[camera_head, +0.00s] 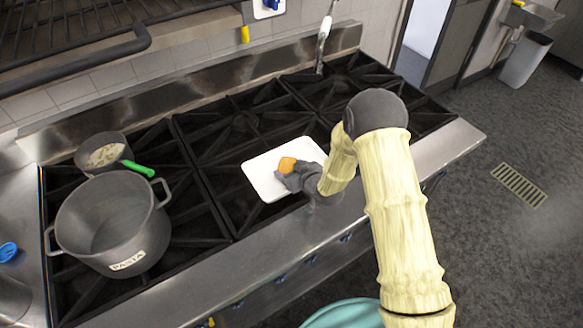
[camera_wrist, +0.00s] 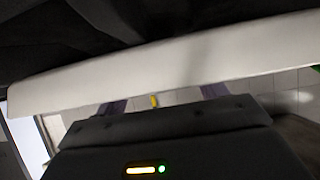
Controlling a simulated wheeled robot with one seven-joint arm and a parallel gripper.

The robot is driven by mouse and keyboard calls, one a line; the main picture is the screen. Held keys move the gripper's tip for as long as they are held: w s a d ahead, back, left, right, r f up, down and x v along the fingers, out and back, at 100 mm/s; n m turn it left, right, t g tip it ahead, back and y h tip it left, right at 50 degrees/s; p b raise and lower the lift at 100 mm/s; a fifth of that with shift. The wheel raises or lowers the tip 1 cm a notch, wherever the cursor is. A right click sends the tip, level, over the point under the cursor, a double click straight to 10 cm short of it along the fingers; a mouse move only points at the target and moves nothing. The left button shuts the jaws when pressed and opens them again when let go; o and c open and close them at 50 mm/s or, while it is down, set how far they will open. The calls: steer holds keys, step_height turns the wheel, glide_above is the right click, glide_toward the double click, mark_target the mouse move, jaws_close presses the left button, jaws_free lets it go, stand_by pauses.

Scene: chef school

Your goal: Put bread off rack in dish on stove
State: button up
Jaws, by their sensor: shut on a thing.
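The bread (camera_head: 287,164) is a small orange-brown piece at the tips of my gripper (camera_head: 289,174). My gripper is shut on it, over the white rectangular dish (camera_head: 262,178) on the stove (camera_head: 235,128). I cannot tell whether the bread touches the dish. In the wrist view the pale edge of the dish (camera_wrist: 180,68) crosses the picture and hides my fingertips and the bread. A dark metal rack (camera_head: 75,35) hangs at the upper left.
A large grey pot labelled PASTA (camera_head: 110,225) and a small pan (camera_head: 101,153) with a green handle stand on the left burners. A steel ledge (camera_head: 190,295) runs along the stove's front.

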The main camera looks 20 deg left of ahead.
steer(key=o, duration=1)
steer(key=shift+d, duration=0.1)
steer(key=shift+c, duration=0.2)
steer(key=b+v, duration=0.4)
steer(key=v, duration=0.8)
